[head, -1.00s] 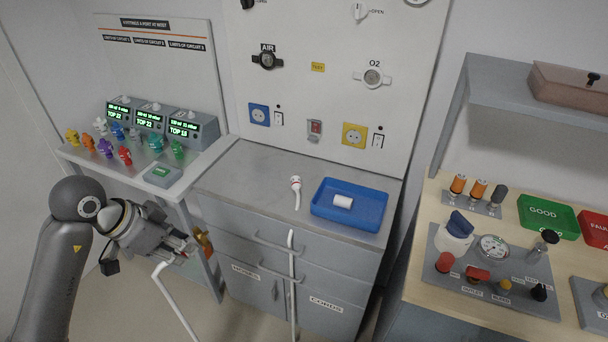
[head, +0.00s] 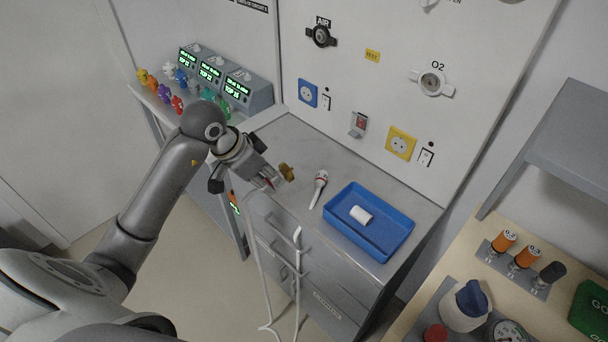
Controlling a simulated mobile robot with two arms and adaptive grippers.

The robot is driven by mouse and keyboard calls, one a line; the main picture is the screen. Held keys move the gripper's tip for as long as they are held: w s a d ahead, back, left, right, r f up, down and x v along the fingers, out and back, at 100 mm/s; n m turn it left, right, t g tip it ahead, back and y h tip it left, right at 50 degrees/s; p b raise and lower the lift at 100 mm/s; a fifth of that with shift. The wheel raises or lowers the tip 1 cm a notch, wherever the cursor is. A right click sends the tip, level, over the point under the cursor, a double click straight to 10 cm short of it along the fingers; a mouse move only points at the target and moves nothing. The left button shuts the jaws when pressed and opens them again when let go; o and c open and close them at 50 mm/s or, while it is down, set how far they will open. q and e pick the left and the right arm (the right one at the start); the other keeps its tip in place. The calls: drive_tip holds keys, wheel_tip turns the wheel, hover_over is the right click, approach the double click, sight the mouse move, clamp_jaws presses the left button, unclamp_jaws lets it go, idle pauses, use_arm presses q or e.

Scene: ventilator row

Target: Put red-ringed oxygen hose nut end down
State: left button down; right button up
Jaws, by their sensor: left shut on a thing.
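My left gripper (head: 268,182) is shut on an end of the white oxygen hose (head: 259,270), over the left part of the grey counter (head: 285,132). A brass nut (head: 287,172) sticks out just past the fingertips, pointing right and roughly level. A bit of red shows at the fingers. The hose hangs from the gripper in a long loop towards the floor and rises again at the counter's front. A white end piece with a red ring (head: 320,178) lies on the counter, right of the gripper. I cannot tell whether the nut touches the counter. My right gripper is out of view.
A blue tray (head: 346,235) with a white roll (head: 360,215) stands on the counter's right. The wall panel with the O2 outlet (head: 432,82) rises behind. Monitors (head: 240,90) and coloured fittings stand on the left shelf. Bare counter lies behind the gripper.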

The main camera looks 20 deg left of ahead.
use_arm(q)
drive_tip(key=w+a+f+p, duration=0.1)
drive_tip(key=w+f, duration=0.2)
drive_tip(key=w, duration=0.4)
approach(291, 183)
drive_tip(key=shift+w+d+f+p, duration=0.2)
drive_tip(key=shift+w+d+p, duration=0.05)
drive_tip(key=shift+w+d, duration=0.15)
drive_tip(key=shift+w+d+f+p, duration=0.2)
drive_tip(key=shift+w+d, duration=0.15)
drive_tip(key=shift+w, duration=0.1)
drive_tip(key=shift+w+f, duration=0.4)
drive_tip(key=shift+f, duration=0.2)
wheel_tip(291, 183, down, 2)
drive_tip(key=shift+f+p, duration=0.1)
drive_tip(key=shift+p, duration=0.5)
drive_tip(key=shift+f, duration=0.45)
drive_tip(key=shift+f, duration=0.2)
